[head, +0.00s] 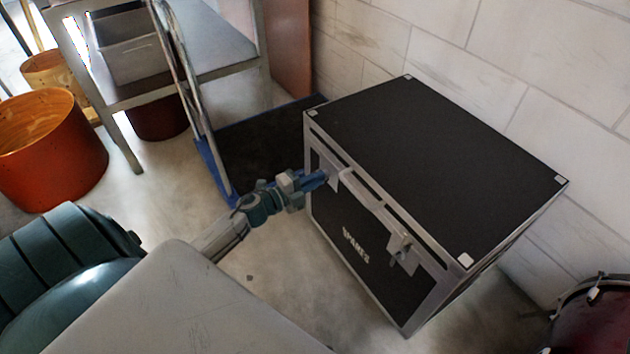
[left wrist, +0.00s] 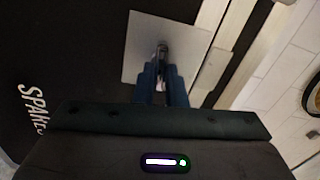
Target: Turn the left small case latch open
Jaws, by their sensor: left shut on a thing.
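The black case (head: 435,160) with silver edges stands on the floor by the wall. Its left latch (head: 333,177) is on the upper front face, partly hidden by my left gripper (head: 322,179). The left wrist view shows the latch's metal plate (left wrist: 140,50) with a small knob between the blue fingers (left wrist: 162,80), which are shut on it. The right latch (head: 403,250) is in plain view on the same face. The lid looks closed. My right gripper is not in view.
A blue-edged cart (head: 262,150) stands left of the case, beside a metal shelf (head: 215,45) with a grey bin (head: 130,45). An orange drum (head: 50,150) is at far left and a dark red drum (head: 592,315) at lower right. The floor before the case is bare.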

